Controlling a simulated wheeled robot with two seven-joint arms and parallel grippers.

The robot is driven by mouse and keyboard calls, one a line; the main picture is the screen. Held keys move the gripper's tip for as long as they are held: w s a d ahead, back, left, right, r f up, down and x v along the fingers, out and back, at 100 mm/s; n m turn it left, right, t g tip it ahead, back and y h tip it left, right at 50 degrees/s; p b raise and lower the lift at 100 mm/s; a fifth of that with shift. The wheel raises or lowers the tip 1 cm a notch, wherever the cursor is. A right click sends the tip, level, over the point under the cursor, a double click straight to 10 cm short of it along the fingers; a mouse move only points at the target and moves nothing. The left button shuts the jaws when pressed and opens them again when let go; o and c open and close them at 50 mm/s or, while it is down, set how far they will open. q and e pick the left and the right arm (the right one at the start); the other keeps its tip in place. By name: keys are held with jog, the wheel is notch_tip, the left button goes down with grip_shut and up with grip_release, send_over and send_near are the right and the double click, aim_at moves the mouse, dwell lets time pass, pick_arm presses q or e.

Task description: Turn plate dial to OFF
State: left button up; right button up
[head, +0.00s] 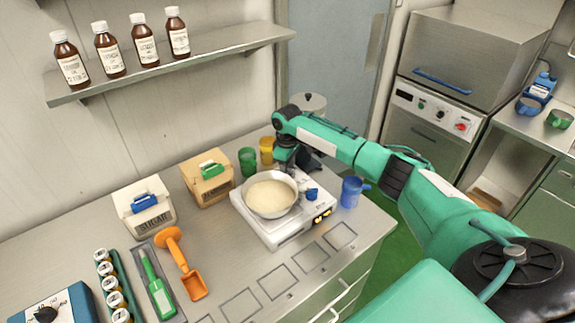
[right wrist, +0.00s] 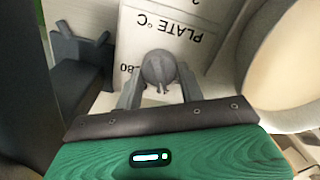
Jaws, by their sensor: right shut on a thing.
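The hot plate (head: 283,232) is a white box on the bench with a bowl of pale mixture (head: 270,194) on top. In the right wrist view, the grey round plate dial (right wrist: 158,68) stands by an upside-down "PLATE °C" label (right wrist: 175,32). My right gripper (right wrist: 159,88) is shut on this dial, one finger on each side. In the head view my right gripper (head: 287,160) is behind the bowl and hides the dial. I cannot read which mark the dial points to. My left gripper is not in view.
The bowl rim (right wrist: 243,60) is close on the right in the wrist view. A dark grey pronged part (right wrist: 82,62) stands at left there. Green (head: 248,161) and yellow (head: 267,150) cups stand behind the plate; a blue mug (head: 351,191) is to its right.

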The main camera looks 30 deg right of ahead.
jog(key=n, duration=0.3)
jog(key=shift+a+n+p, duration=0.1)
jog(key=shift+n+p, duration=0.2)
jog(key=n, duration=0.4)
jog(key=shift+s+n, duration=0.1)
jog(key=shift+n, duration=0.3)
jog(key=o, duration=1)
jog(key=shift+c, duration=0.2)
jog(key=shift+r, duration=0.5)
notch_tip(320, 180, up, 13)
jog(key=b, duration=0.3)
jog(key=shift+b, duration=0.35)
jog(key=shift+f, duration=0.1)
